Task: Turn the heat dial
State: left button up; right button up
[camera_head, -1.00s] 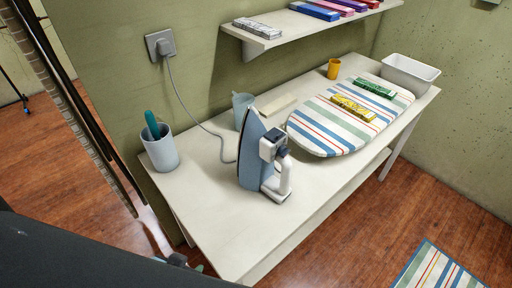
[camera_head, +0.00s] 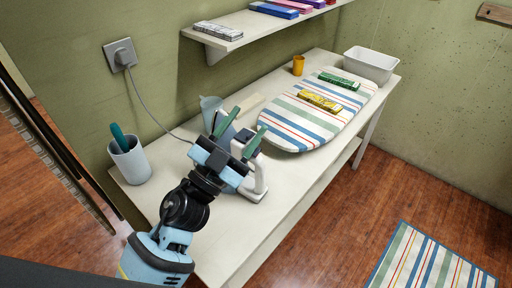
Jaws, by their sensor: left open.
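The iron (camera_head: 260,177) stands upright on its heel on the white table (camera_head: 290,180); its white handle shows on the right. My left gripper (camera_head: 238,133) is in front of the iron, its two green fingers spread apart with nothing seen between them. The gripper hides most of the iron's blue body and the heat dial. I cannot tell whether a finger touches the iron. My right gripper is out of view.
A cord runs from the wall plug (camera_head: 121,55) toward the iron. The striped ironing board (camera_head: 290,128) holds yellow and green packs. A white bin (camera_head: 370,65) stands at the far end.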

pick_arm(q)
jog(key=s+d+r+m+g+h, duration=0.2)
jog(key=d+m+g+h, duration=0.6)
jog(key=m+g, duration=0.4)
jog(key=g+y, duration=0.5)
jog(key=y, duration=1.6)
send_near(257, 152)
jog(key=shift+x, duration=4.25)
